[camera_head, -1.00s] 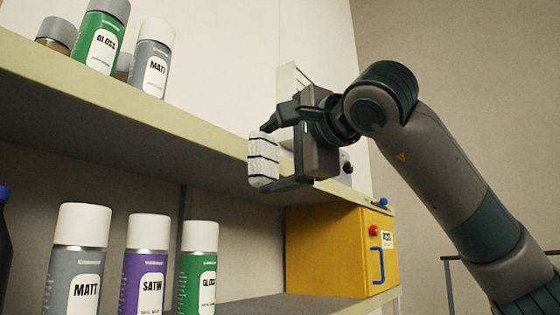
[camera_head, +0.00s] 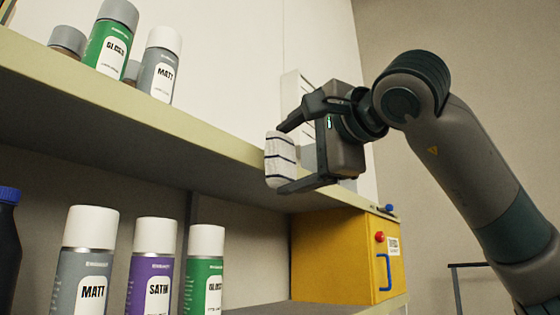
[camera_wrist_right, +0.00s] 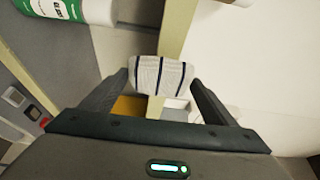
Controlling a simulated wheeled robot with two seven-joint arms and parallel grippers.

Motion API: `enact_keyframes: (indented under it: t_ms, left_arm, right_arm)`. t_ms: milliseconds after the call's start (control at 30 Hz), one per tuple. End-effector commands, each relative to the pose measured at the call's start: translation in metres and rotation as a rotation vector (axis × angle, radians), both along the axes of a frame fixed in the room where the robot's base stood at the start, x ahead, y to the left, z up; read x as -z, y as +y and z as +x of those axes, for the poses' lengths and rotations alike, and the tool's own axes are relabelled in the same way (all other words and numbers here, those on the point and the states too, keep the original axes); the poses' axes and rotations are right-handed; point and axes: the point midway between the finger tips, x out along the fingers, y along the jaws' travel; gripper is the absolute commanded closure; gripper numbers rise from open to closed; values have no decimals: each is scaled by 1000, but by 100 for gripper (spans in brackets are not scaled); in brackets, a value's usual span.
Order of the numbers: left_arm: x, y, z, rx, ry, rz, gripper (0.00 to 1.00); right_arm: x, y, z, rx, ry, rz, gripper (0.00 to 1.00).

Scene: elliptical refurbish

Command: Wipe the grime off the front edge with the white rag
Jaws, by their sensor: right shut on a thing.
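The white rag (camera_head: 279,158) has dark stripes and hangs in my right gripper (camera_head: 283,160), at the front edge (camera_head: 205,140) of the upper shelf. The jaws are shut on it, one finger above and one below in the head view. In the right wrist view the rag (camera_wrist_right: 161,76) spans the two fingers and covers part of the pale edge strip (camera_wrist_right: 176,30). I cannot tell for sure whether the rag touches the edge. No grime is clearly visible on the strip; the part behind the rag and gripper is hidden. My left gripper is not in view.
Spray cans, including a green one (camera_head: 109,40) and a grey one (camera_head: 161,64), stand on the upper shelf at left. Below are more cans, including a purple one (camera_head: 153,270), and a yellow box (camera_head: 330,255) at right. The upper shelf's edge between cans and gripper is clear.

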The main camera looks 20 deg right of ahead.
Motion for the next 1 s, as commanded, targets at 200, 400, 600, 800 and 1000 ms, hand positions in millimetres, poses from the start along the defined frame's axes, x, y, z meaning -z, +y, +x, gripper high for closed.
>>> enact_keyframes:
  t_ms: [200, 400, 600, 800, 1000]
  left_arm:
    - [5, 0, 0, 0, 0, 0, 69]
    - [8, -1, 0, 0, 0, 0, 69]
    - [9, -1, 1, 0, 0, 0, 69]
    - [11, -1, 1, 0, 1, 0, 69]
    - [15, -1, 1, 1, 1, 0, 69]
  right_arm:
    - [0, -12, -15, 0, -2, 1, 37]
    - [1, -17, -22, -1, -1, 0, 37]
    - [2, -17, -22, -1, 0, -1, 37]
    - [4, -18, -23, 0, -1, 0, 37]
    - [5, -26, -33, 0, -2, 1, 37]
